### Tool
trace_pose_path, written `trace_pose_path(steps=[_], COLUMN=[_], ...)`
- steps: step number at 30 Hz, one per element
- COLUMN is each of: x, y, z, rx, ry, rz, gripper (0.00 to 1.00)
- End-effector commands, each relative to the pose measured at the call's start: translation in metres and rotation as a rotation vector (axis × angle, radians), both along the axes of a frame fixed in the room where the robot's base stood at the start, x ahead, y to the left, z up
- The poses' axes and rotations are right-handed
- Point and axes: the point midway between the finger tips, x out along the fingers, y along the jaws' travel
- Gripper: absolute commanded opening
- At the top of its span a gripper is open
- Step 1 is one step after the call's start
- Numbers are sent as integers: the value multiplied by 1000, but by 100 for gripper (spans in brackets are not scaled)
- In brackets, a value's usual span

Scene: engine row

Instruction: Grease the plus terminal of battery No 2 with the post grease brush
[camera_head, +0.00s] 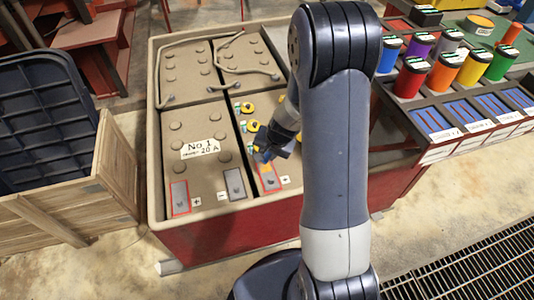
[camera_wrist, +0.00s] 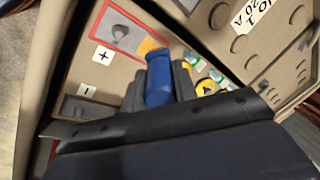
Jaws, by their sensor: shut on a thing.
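My gripper (camera_head: 272,148) is shut on the blue-handled brush, which also shows between the fingers in the wrist view (camera_wrist: 158,82). The brush's orange tip (camera_wrist: 151,46) points at a red-outlined terminal pad with a grey post (camera_wrist: 120,32), marked by a plus label (camera_wrist: 103,55). The tip overlaps the pad's edge, beside the post; whether it touches cannot be told. In the head view this plus pad (camera_head: 269,183) lies just below the gripper, on the battery right of the one labelled No 1 (camera_head: 201,148). My arm hides most of that battery, and I see no number on it.
The No 1 battery has its own red-outlined plus pad (camera_head: 180,198) and grey minus pad (camera_head: 234,184). Several yellow caps (camera_head: 246,107) lie close behind the gripper. Cables (camera_head: 182,42) cross the rear batteries. Coloured cans (camera_head: 411,76) stand on the right bench.

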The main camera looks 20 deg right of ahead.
Motion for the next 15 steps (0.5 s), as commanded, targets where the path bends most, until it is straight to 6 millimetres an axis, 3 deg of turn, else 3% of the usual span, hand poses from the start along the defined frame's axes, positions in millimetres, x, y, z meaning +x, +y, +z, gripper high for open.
trace_pose_path(steps=[6,15], x=[1,1], y=[-2,-2], z=[23,25], rx=[0,-1], ry=[-2,-2], rz=[2,3], gripper=[1,1])
